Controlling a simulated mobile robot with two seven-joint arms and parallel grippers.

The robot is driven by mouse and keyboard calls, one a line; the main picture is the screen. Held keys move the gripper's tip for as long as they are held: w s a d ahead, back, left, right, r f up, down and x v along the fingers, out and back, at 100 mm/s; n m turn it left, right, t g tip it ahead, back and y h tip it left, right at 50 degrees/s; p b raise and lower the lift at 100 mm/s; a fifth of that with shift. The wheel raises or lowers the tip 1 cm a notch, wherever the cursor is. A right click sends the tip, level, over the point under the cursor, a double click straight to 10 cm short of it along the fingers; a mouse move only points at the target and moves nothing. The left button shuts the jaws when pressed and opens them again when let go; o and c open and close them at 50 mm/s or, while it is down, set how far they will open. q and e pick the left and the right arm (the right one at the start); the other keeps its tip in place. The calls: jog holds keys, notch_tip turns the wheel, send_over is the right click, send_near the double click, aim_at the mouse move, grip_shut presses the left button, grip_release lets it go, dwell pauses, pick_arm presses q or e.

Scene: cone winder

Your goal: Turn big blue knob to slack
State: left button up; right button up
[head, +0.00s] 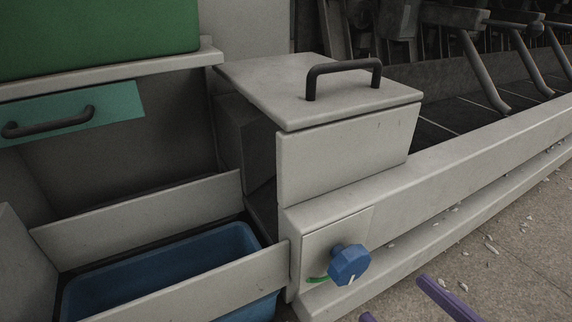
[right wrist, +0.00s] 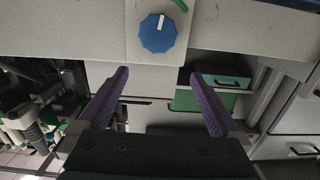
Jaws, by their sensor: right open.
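The big blue knob (head: 349,264) sits on a pale square plate at the front end of the machine's long beam. A white pointer line shows on its face, toward the bottom in the head view. A green arc (head: 316,279) is on the plate at the knob's lower left, and the pointer is off to one side of it. In the right wrist view the knob (right wrist: 157,36) lies beyond the fingertips, roughly centred between them. My right gripper (right wrist: 160,73) is open and empty, with purple fingers apart from the knob. My left gripper is not in view.
A grey lidded box (head: 345,150) with a dark handle stands above the knob. A blue bin (head: 165,275) lies in the open bay to the left, under a green drawer front (head: 75,113). Pale scraps (head: 491,247) litter the floor at right.

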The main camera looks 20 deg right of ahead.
jog(key=b, duration=0.3)
send_near(355, 272)
jog(key=shift+t, duration=0.3)
jog(key=w+b, duration=0.1)
jog(key=w, duration=0.1)
jog(key=w+b, duration=0.1)
jog(key=w, duration=0.2)
jog(key=w+a+b, duration=0.1)
jog(key=w, duration=0.2)
jog(key=shift+w+f+b, duration=0.2)
jog(key=shift+f+b, duration=0.2)
jog(key=shift+w+r, duration=0.15)
jog(key=shift+w, duration=0.3)
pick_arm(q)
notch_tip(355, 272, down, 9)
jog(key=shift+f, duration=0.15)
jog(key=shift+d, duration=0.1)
pick_arm(e)
jog(key=c, duration=1.2)
